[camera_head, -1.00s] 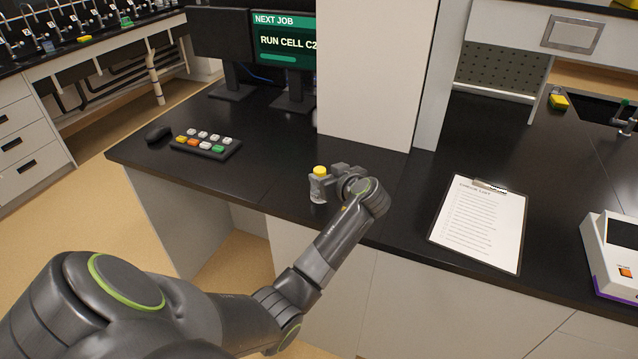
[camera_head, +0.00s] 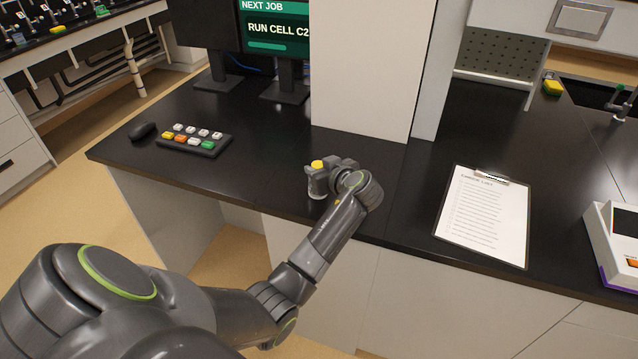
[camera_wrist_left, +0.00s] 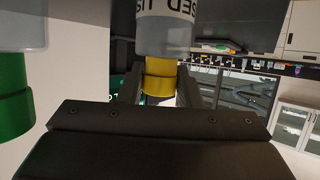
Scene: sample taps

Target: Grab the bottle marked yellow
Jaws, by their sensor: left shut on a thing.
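The bottle with the yellow cap (camera_head: 317,164) stands upright on the black bench near its front edge. In the left wrist view, which looks upside down, the yellow cap (camera_wrist_left: 160,82) and a clear body with a partly cut-off printed label show between the fingers. A second bottle with a green cap (camera_wrist_left: 14,108) is close by at the left of that view; I cannot make it out in the head view. My right gripper is out of view.
A keypad with coloured keys (camera_head: 194,140) and a mouse (camera_head: 143,131) lie to the left. A tall white panel (camera_head: 362,70) stands behind the bottle. A clipboard (camera_head: 484,215) lies to the right, with a white device (camera_head: 612,240) beyond it.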

